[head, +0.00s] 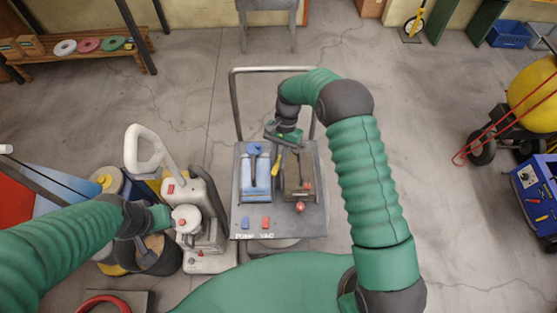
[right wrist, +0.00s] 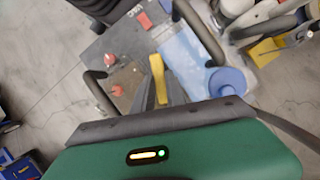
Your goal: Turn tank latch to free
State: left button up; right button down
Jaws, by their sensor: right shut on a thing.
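A yellow lever (head: 275,167), which looks like the tank latch, sits on the grey cart (head: 279,222) between a blue tank (head: 256,180) and a brown unit (head: 298,176). In the right wrist view the yellow lever (right wrist: 158,78) lies at the dark fingertips. My right gripper (head: 281,149) reaches down from the cart's far side, shut on the lever; its fingers (right wrist: 168,90) partly hide the lever's base. My left gripper (head: 163,218) is left of the cart, by a white machine; its fingers are too unclear to read.
The white machine (head: 200,205) with a looped handle stands close left of the cart. The cart's push handle (head: 237,105) rises at the back. A red knob (head: 300,207) and blue and red switches (head: 265,222) sit on the cart. Open floor lies to the right.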

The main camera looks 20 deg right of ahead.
jog(key=n, duration=0.2)
jog(key=n+h, duration=0.1)
jog(key=n, duration=0.1)
jog(key=shift+w+a+r+n+g+h+b, duration=0.1)
jog(key=shift+w+n+g+h+b, duration=0.2)
jog(key=shift+w+b, duration=0.1)
dwell(0.4)
jog(key=c, duration=1.7)
grip_release()
jog(key=o, duration=0.3)
jog(key=shift+o, duration=0.2)
jog(key=shift+s, duration=0.1)
jog(key=v, duration=1.6)
jog(key=shift+w+r, duration=0.2)
jog(key=shift+w, duration=0.15)
jog(key=shift+r, duration=0.1)
